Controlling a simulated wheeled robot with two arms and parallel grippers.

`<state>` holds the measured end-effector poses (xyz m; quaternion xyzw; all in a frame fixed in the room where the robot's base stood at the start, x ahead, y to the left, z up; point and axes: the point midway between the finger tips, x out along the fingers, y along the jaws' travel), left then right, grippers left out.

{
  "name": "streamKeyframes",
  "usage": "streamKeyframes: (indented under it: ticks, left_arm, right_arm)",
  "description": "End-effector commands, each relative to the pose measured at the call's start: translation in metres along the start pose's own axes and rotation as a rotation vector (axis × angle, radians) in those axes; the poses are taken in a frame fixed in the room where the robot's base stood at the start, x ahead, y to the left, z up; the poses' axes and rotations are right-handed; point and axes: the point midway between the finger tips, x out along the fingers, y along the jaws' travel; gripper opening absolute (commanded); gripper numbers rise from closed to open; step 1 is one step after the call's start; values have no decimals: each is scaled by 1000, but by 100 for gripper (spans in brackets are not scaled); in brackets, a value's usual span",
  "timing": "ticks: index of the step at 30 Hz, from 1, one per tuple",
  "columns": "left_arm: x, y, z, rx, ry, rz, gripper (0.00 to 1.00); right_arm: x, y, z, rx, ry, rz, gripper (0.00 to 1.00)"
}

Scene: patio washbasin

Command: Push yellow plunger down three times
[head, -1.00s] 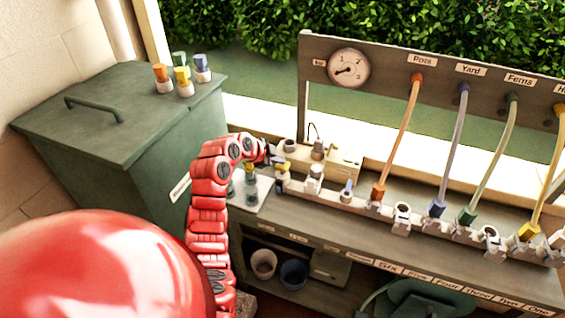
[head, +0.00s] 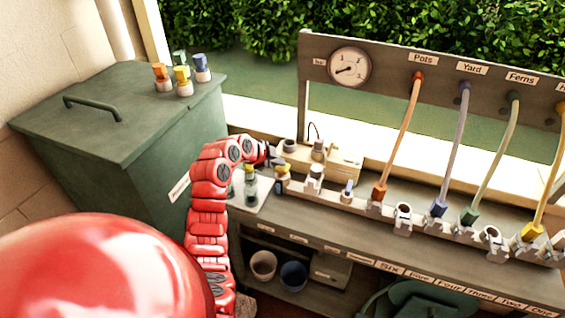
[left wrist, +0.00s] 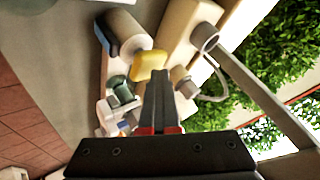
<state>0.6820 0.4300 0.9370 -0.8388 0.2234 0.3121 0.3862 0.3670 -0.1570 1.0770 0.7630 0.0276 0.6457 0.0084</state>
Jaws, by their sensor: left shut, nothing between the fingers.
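The yellow plunger (head: 283,169) is a small yellow cap at the left end of the pale fixture on the bench. In the left wrist view the yellow plunger (left wrist: 148,66) is a rounded yellow block just beyond my fingertips. My left gripper (head: 274,157) is shut and empty, just above and beside the plunger in the head view. In the left wrist view the left gripper (left wrist: 159,76) has its fingers together, their tips overlapping the plunger's lower edge. I cannot tell whether they touch it. My right gripper is not in view.
A green bin (head: 110,125) with small coloured-capped bottles on its lid stands left of my arm. A pressure gauge (head: 350,68) and coloured hoses are on the rear board.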

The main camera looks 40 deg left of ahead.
Motion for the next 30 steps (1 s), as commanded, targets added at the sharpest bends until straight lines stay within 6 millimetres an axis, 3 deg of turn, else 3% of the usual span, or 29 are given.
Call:
streamKeyframes:
  ticks: [30]
  left_arm:
    - [-21, -16, -15, 0, 0, 0, 0]
  right_arm:
    - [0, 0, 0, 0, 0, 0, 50]
